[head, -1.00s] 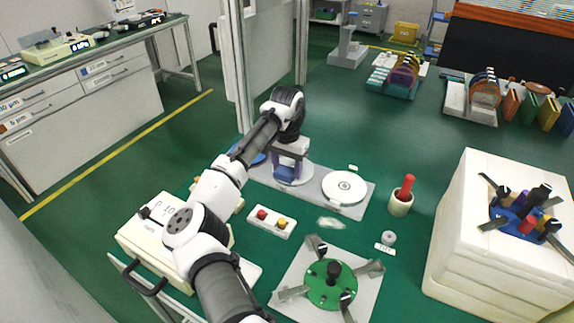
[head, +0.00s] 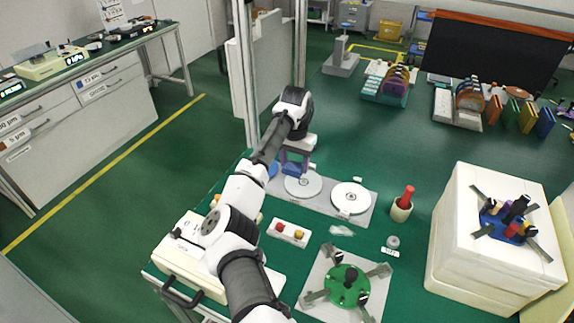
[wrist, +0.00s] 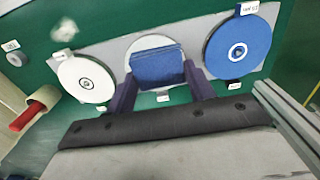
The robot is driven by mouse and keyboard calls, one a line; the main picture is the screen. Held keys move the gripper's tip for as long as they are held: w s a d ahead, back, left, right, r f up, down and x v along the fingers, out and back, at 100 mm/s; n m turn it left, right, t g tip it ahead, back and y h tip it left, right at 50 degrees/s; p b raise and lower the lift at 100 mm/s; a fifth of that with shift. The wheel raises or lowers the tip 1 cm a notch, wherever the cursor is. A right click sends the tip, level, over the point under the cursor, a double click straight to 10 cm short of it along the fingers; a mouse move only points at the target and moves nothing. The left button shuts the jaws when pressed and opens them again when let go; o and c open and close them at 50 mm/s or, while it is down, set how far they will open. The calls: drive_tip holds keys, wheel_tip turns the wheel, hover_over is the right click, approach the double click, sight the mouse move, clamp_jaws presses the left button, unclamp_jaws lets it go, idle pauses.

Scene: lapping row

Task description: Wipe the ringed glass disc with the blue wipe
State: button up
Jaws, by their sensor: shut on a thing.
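My gripper (head: 295,163), with two purple fingers, is shut on the blue wipe (wrist: 157,68). In the head view the wipe (head: 291,169) is at the far left part of the middle disc (head: 306,187), a pale round disc. In the wrist view the wipe covers much of this disc, whose pale rim (wrist: 150,42) shows behind it. I cannot tell whether they touch. A white disc (wrist: 70,75) with a dark ring mark at its centre lies beside it; it also shows in the head view (head: 340,193). A blue disc (wrist: 225,55) also has a centre ring mark.
The discs share a grey plate (head: 325,206). Nearby stand a small button box (head: 287,236), a cup with a red-handled tool (head: 400,209) and a green fixture (head: 335,294). White stacked blocks (head: 475,245) stand at right. A grey post (head: 247,90) rises behind my arm.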

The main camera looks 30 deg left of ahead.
drive_tip(key=shift+r, duration=0.25)
drive_tip(key=shift+w, duration=0.1)
wheel_tip(320, 180, up, 3)
drive_tip(key=shift+f+p, duration=0.15)
drive_tip(key=shift+p, duration=0.6)
drive_tip(key=shift+r, duration=2.15)
wheel_tip(320, 180, down, 10)
drive_tip(key=b, duration=1)
drive_tip(key=shift+r, duration=0.2)
